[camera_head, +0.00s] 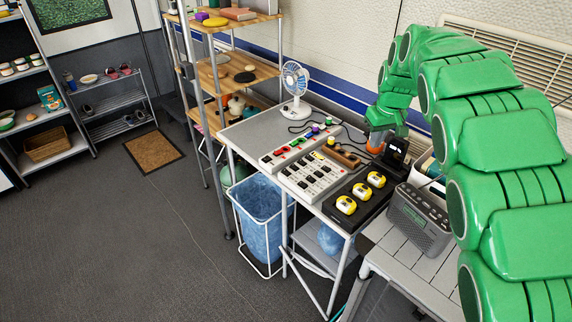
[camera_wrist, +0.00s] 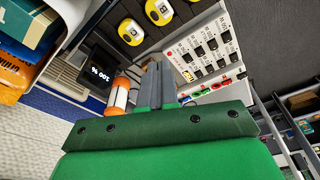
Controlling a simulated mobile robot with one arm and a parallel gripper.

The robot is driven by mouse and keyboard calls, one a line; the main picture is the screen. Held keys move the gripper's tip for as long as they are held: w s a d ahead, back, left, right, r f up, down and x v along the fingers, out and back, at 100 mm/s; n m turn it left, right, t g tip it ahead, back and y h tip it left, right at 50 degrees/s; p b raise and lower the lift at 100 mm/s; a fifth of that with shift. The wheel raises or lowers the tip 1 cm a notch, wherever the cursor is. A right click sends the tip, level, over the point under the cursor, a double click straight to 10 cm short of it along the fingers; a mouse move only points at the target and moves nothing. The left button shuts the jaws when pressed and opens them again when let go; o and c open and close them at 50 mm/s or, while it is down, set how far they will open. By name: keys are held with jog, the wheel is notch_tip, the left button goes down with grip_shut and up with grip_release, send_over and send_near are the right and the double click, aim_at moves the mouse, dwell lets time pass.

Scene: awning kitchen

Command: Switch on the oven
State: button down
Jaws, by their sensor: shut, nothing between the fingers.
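No oven is recognisable in either view. A pale panel with rows of dark switches and small printed labels (camera_head: 312,174) lies on the table in the head view. It also shows in the wrist view (camera_wrist: 203,48), beyond and right of my fingertips; the labels are too small to read surely. My gripper (camera_wrist: 158,70) is shut and empty, its grey fingers together in the wrist view. In the head view its fingertips are hard to make out at the table's back right, behind the panel. I see no contact with any switch.
A black tray (camera_head: 332,208) holds yellow devices. A strip with coloured plugs (camera_head: 278,156), a fan (camera_head: 295,85), a grey radio (camera_head: 418,218) and a dark display device (camera_head: 397,152) crowd the tables. An orange-and-white cylinder (camera_wrist: 120,92) stands near my fingers.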

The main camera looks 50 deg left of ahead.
jog(key=s+a+f+n, duration=0.2)
jog(key=s+a+f, duration=0.1)
jog(key=a, duration=0.8)
jog(key=n+g+y, duration=0.1)
jog(key=n+y, duration=0.1)
jog(key=n, duration=0.1)
send_over(286, 171)
jog(key=d, duration=0.4)
notch_tip(286, 171, down, 3)
jog(key=shift+a, duration=0.15)
jog(key=x, duration=1.2)
jog(key=shift+d+f, duration=0.25)
jog(key=shift+f, duration=0.05)
jog(key=shift+a+f, duration=0.1)
jog(key=shift+f, duration=0.65)
